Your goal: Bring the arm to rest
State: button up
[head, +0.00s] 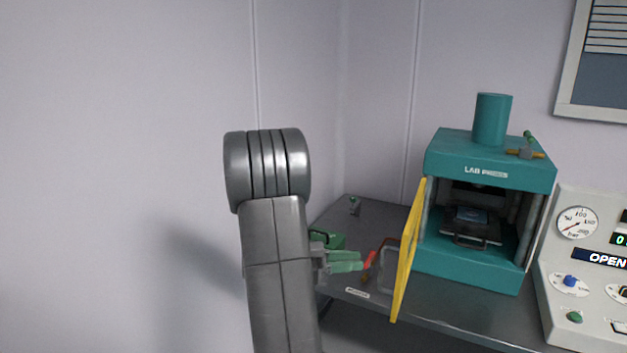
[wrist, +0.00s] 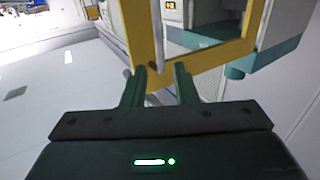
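My arm (head: 278,270) rises in the left half of the head view, its grey upper link in front of the wall. My gripper (head: 360,261) has green fingers and is above the left part of the bench, left of the yellow door. In the wrist view my gripper (wrist: 160,72) shows two fingers spread apart with nothing held between them. The yellow door frame (wrist: 142,42) shows just beyond the fingertips; I cannot tell whether they touch it.
The teal lab press (head: 470,270) stands on the grey bench (head: 375,215) with its yellow door (head: 407,260) swung open. A dark mould (head: 472,226) sits inside. A red piece (head: 370,260) is near my fingertips. A control console (head: 590,240) reading "OPEN" stands at right. The wall side at left is clear.

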jog(key=p, duration=0.2)
send_over(381, 285)
jog(key=shift+w+d, duration=0.1)
jog(key=shift+w, duration=0.1)
